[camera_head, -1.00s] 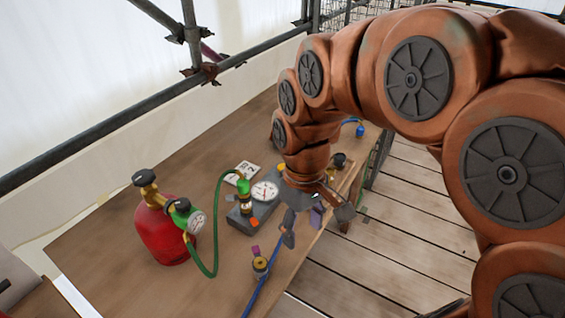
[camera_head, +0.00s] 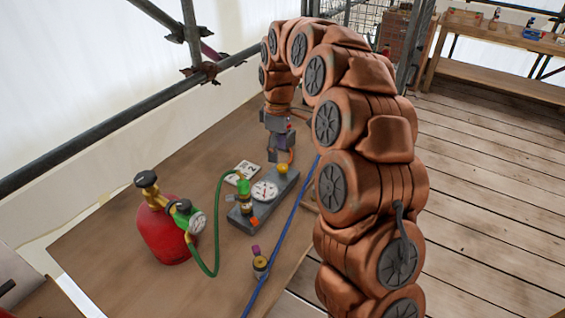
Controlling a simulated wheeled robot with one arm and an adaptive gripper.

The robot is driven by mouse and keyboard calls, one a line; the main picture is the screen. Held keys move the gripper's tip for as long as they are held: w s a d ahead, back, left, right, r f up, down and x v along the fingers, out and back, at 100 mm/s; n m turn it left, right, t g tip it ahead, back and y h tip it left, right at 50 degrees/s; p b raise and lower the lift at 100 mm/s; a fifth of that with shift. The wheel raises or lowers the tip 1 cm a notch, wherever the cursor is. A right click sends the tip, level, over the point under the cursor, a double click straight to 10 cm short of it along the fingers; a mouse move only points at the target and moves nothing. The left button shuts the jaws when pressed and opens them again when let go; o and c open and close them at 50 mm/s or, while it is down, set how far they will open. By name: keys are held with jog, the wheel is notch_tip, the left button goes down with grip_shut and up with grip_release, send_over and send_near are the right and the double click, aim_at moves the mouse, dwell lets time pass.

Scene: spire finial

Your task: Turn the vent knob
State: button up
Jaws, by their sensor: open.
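A grey gauge block (camera_head: 266,208) lies on the wooden table, with a white dial gauge (camera_head: 264,191) on top. A yellow knob (camera_head: 282,169) stands at its far end, and an orange part (camera_head: 254,222) sits at its near end. A brass valve with a purple top (camera_head: 260,263) stands apart, nearer the camera. I cannot tell which of these is the vent knob. My gripper (camera_head: 280,156) is open and points down, just beyond the yellow knob in the picture. Its fingers are small and partly unclear, and I see nothing held.
A red gas cylinder (camera_head: 163,233) with a regulator stands at left. A green hose (camera_head: 215,262) runs from it to the block. A blue hose (camera_head: 284,228) runs along the block's right side. A white card (camera_head: 243,171) lies behind. Scaffold pipes border the table's far side.

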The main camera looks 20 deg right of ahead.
jog(key=n, duration=0.1)
send_over(282, 166)
notch_tip(282, 166, down, 3)
jog(key=shift+r, duration=0.1)
jog(key=shift+f+p, duration=1.25)
jog(key=shift+f, duration=2.6)
jog(key=c, duration=1.2)
